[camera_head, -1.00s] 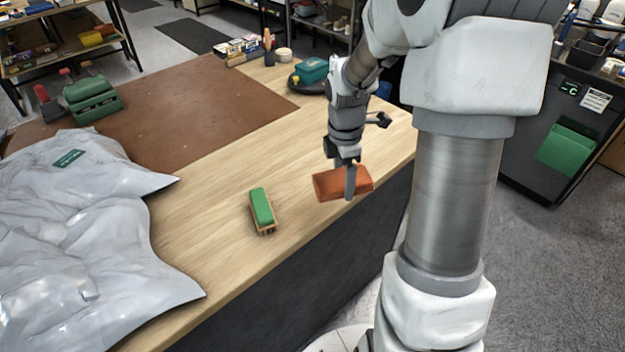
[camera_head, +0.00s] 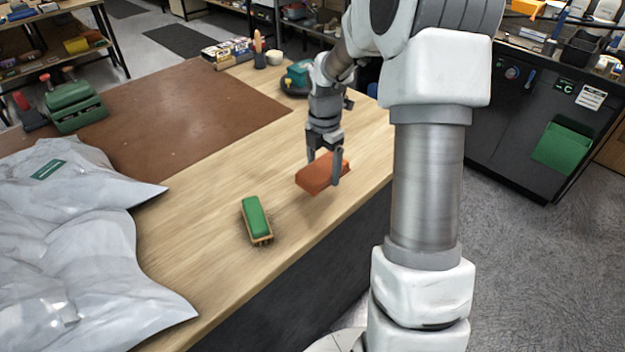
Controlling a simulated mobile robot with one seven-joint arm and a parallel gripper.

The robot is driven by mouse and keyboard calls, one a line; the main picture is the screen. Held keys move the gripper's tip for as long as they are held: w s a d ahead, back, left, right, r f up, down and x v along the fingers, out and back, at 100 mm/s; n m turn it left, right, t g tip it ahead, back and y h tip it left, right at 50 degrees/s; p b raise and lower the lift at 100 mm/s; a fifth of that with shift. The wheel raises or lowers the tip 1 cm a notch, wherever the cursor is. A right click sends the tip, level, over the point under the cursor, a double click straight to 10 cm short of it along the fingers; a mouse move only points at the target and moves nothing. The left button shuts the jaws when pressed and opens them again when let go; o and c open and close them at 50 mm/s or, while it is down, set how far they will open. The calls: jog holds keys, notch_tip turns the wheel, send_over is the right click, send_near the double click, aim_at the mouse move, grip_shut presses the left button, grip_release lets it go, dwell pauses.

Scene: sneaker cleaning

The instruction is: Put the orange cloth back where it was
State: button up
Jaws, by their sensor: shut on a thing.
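The orange cloth (camera_head: 316,177) is a folded, block-like piece in the head camera view, near the right front edge of the wooden workbench (camera_head: 215,215). My gripper (camera_head: 323,176) points down and is shut on the cloth, with one finger in front of it on the right and the other behind it on the left. The cloth looks slightly tilted and seems held just above the bench top. Part of it is hidden by the near finger.
A green-topped brush (camera_head: 254,218) lies left of the cloth. A grey plastic bag (camera_head: 75,240) covers the left side. A brown mat (camera_head: 165,115), a green box (camera_head: 75,106) and a teal item (camera_head: 299,74) sit farther back. Bare wood surrounds the cloth.

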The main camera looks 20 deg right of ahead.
aim_at(313, 167)
jog(key=w+f, duration=0.1)
jog(key=w+a+f, duration=0.1)
jog(key=w, duration=0.1)
jog(key=shift+a, duration=0.2)
jog(key=shift+f, duration=2)
jog(key=o, duration=1)
jog(key=shift+f, duration=0.15)
